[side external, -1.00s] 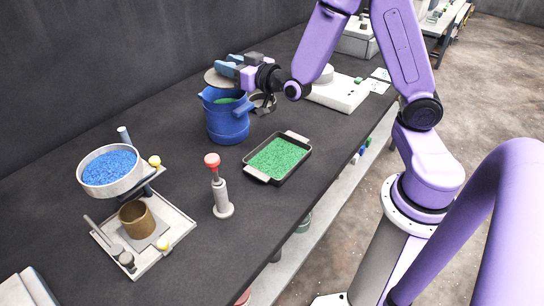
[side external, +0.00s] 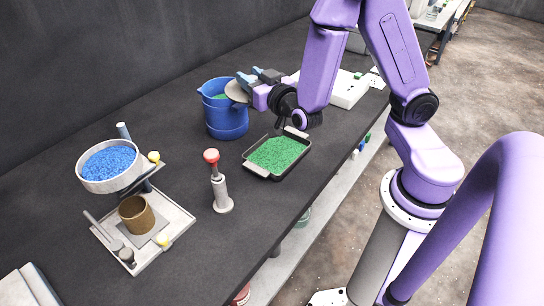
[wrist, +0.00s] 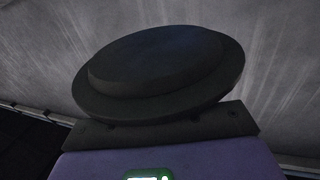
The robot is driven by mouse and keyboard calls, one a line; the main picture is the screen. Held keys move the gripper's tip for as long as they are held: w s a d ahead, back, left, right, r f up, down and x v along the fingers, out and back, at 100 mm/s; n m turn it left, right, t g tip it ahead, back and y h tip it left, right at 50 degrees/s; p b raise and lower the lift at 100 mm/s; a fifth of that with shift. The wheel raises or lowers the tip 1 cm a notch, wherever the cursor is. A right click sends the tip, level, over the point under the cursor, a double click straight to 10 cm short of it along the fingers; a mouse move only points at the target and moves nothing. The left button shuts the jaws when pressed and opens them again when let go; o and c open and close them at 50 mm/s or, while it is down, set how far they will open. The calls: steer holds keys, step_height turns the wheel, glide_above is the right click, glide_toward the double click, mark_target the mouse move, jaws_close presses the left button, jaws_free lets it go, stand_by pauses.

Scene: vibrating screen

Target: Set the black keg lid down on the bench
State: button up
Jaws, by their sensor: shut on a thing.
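The keg lid (side external: 236,92) is a round disc that looks grey-brown in the side view and dark in the wrist view (wrist: 160,65). My gripper (side external: 248,82) is shut on it and holds it tilted, clear of the bench, at the right of the blue keg's rim. In the side view the lid overlaps the keg; whether they touch I cannot tell. The blue keg (side external: 226,122) stands upright and open, with green material inside. The dark bench (side external: 150,265) lies below. The fingertips' contact is partly hidden.
A black tray of green granules (side external: 277,155) lies in front of my gripper. A red-topped device (side external: 221,190) and a sieve stand with a pan of blue granules (side external: 108,163) are nearer. A white device (side external: 345,92) is behind. Bare bench lies left of the keg.

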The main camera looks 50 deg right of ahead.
steer(key=r+y, duration=0.1)
steer(key=r, duration=0.1)
steer(key=d+r+n+y, duration=0.1)
steer(key=r, duration=0.1)
steer(key=d+r+n+y, duration=0.1)
steer(key=r, duration=0.1)
steer(key=shift+w+d+t, duration=0.15)
steer(key=shift+w+t, duration=0.15)
steer(key=shift+t, duration=0.1)
steer(key=shift+s+d+r+n+y, duration=0.15)
steer(key=shift+r+n+y, duration=0.1)
steer(key=shift+r+y, duration=0.15)
steer(key=shift+s+d+r+n+y, duration=0.1)
steer(key=shift+r+n+y, duration=0.15)
steer(key=shift+y, duration=0.15)
steer(key=w+f, duration=1.2)
steer(key=w, duration=0.2)
steer(key=shift+d+f, duration=0.3)
steer(key=shift+d, duration=0.1)
steer(key=shift+f, duration=0.15)
